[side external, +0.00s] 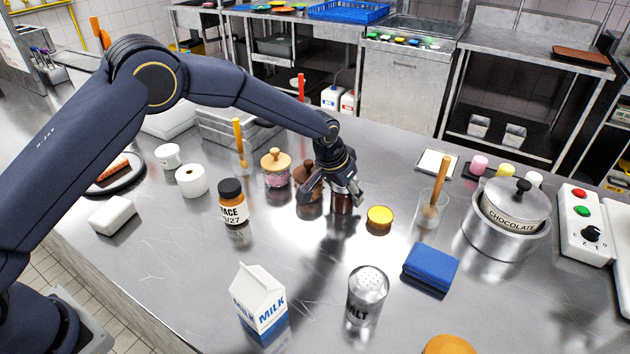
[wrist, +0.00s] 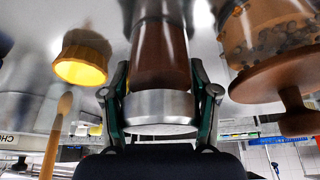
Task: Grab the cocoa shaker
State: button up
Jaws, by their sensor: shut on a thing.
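The cocoa shaker (side external: 342,205) is a clear cylinder with dark brown contents, on or just above the steel counter in the side view; I cannot tell which. My gripper (side external: 343,190) reaches over its top from behind and is shut on it. In the wrist view the brown body (wrist: 160,60) and silver cap show between the two fingers of my gripper (wrist: 160,98), one on each side at cap height. In the side view my gripper hides most of the cap.
A jar with a brown lid (side external: 307,176) stands close on the left. A yellow cup (side external: 379,216) stands close on the right. A salt shaker (side external: 367,292), milk carton (side external: 259,300) and blue cloth (side external: 431,267) are nearer the camera. A chocolate pot (side external: 508,222) stands at right.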

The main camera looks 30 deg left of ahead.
jog(key=c, duration=0.3)
jog(key=shift+r, duration=0.1)
